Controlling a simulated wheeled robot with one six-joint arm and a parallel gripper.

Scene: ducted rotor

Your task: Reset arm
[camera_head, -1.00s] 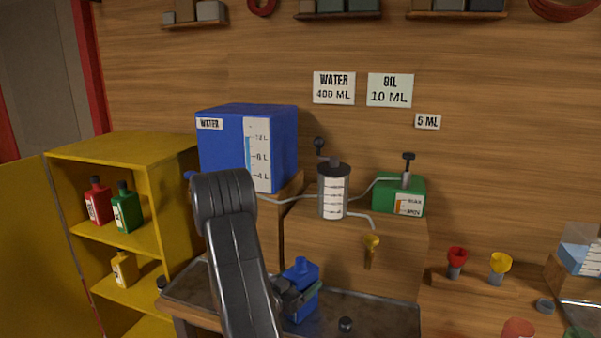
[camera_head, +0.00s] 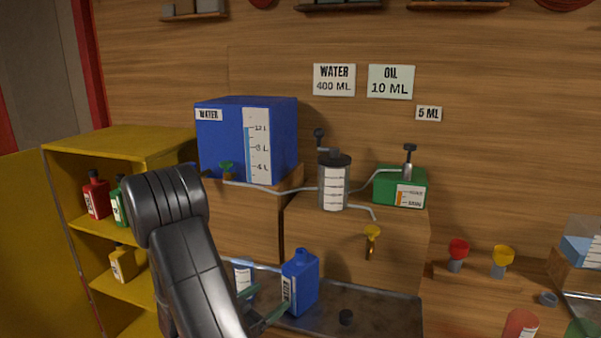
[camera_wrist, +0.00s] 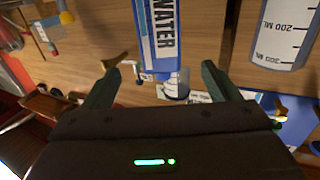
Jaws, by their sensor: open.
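My gripper (camera_head: 258,308) is open and empty, low in the head view, left of the blue water bottle (camera_head: 301,283). The bottle stands upright on the dark bench tray. In the wrist view, my two fingers (camera_wrist: 159,72) are spread wide, and the bottle with its WATER label (camera_wrist: 160,35) shows beyond and between them. No finger is seen closed on it. My arm rises at the left and bends down toward the bench, hiding part of the yellow shelf.
A blue water tank (camera_head: 222,143), a pump cylinder (camera_head: 334,185) and a green oil box (camera_head: 388,187) stand behind the bench. A small black cap (camera_head: 346,317) lies on the tray (camera_head: 385,312). Red (camera_head: 458,249) and yellow (camera_head: 502,257) funnels stand at the right. A graduated container (camera_wrist: 283,35) shows in the wrist view.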

